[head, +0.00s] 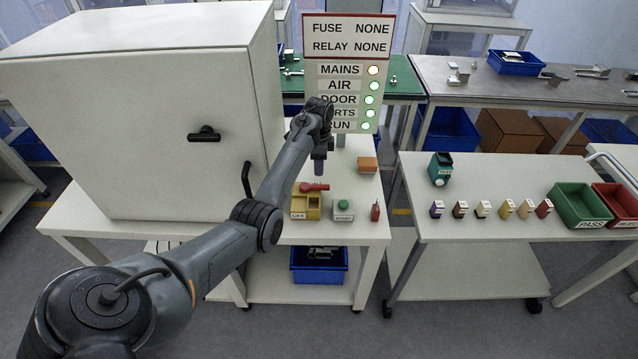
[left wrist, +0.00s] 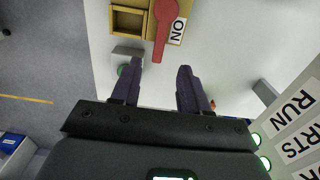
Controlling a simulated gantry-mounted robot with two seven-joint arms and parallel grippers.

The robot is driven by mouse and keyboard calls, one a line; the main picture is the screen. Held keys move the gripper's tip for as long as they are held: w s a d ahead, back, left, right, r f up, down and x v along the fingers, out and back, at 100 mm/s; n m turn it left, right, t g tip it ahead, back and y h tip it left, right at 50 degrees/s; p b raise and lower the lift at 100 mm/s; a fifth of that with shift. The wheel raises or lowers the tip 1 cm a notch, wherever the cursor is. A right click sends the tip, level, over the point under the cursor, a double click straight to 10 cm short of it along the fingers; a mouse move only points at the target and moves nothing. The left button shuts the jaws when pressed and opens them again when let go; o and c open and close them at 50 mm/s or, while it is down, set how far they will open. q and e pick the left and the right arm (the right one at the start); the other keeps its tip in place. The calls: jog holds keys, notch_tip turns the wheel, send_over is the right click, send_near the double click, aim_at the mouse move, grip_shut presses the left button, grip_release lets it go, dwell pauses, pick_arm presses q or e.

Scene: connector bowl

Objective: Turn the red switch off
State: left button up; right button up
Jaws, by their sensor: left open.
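The red switch (head: 314,187) is a lever on a yellow box (head: 306,205) at the front of the bench. In the head view it points right. In the left wrist view the lever (left wrist: 163,30) lies beside an ON label (left wrist: 177,31), its free end toward my fingers. An OFF label (head: 299,216) shows on the box's front. My left gripper (head: 319,167) is above and just behind the switch, fingers down. In the left wrist view its purple fingers (left wrist: 161,70) are apart and empty, with the lever's end appearing just beyond the gap. My right gripper is not in view.
A green button (head: 343,204) on a small block and a red item (head: 375,211) stand right of the switch. An orange block (head: 367,164) lies behind. A lit status panel (head: 348,75) rises behind my gripper. A large cabinet (head: 140,110) stands left.

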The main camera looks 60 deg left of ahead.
aim_at(319, 186)
pick_arm(q)
notch_tip(319, 186, down, 9)
jog(key=shift+f+b, duration=0.15)
jog(key=shift+b, duration=0.55)
grip_shut()
